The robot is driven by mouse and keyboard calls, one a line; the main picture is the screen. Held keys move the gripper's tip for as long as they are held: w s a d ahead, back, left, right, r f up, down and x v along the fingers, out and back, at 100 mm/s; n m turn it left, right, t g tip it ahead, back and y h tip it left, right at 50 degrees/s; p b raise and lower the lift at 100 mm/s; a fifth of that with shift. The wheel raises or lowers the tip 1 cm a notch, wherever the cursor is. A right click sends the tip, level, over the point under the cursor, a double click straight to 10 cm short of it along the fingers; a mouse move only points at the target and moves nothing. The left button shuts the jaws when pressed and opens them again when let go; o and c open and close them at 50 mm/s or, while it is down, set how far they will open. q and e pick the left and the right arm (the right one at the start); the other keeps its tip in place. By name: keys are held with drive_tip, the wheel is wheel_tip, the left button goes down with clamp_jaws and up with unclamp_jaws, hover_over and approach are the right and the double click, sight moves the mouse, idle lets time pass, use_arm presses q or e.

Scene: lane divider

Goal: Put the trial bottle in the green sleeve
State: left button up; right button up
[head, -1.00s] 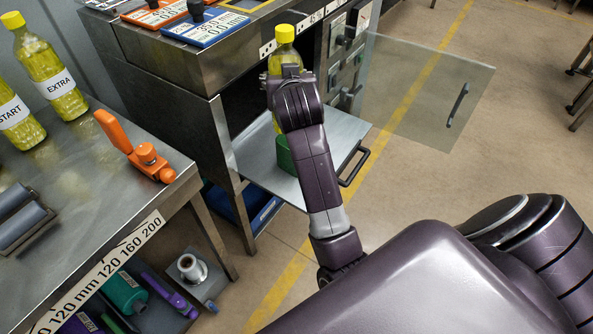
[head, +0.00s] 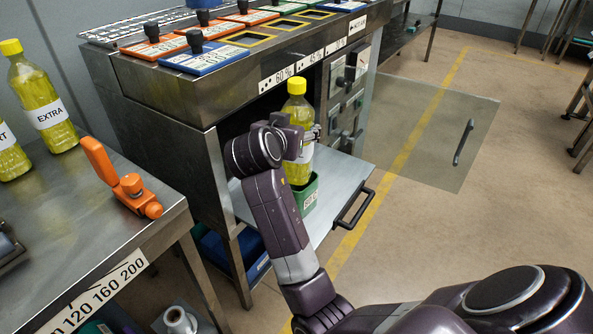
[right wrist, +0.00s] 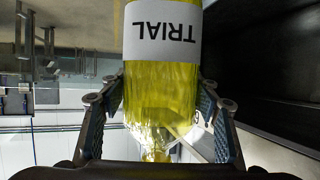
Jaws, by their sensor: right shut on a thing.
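The trial bottle (head: 297,165) is upright, with yellow liquid, a yellow cap and a white label. The label reads TRIAL, upside down, in the right wrist view (right wrist: 165,35). My right gripper (head: 308,138) is shut on the bottle's upper part, with a finger on each side in the right wrist view (right wrist: 160,90). The green sleeve (head: 309,198) stands on a metal shelf (head: 335,186), directly under the bottle. The bottle's lower end is at the sleeve's mouth; I cannot tell how deep it sits. My left gripper is not in view.
The steel cabinet (head: 165,125) rises behind the bottle, with an open clear door (head: 425,130) at right. The shelf has a black handle (head: 353,210). On the left bench stand an orange tool (head: 120,180) and the EXTRA bottle (head: 40,95).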

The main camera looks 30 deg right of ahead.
sight(296, 164)
wheel_tip(296, 164, down, 6)
drive_tip(key=shift+f+b, duration=0.15)
drive_tip(key=shift+b, duration=0.45)
drive_tip(key=shift+f+b, duration=0.4)
drive_tip(key=shift+f, duration=1.9)
drive_tip(key=o, duration=1.6)
drive_tip(key=shift+f, duration=0.15)
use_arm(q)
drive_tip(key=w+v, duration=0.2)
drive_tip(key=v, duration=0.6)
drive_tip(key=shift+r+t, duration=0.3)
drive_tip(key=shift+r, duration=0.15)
use_arm(e)
drive_tip(key=o, duration=0.4)
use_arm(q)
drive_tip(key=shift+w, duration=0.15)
use_arm(e)
drive_tip(key=shift+s, duration=0.1)
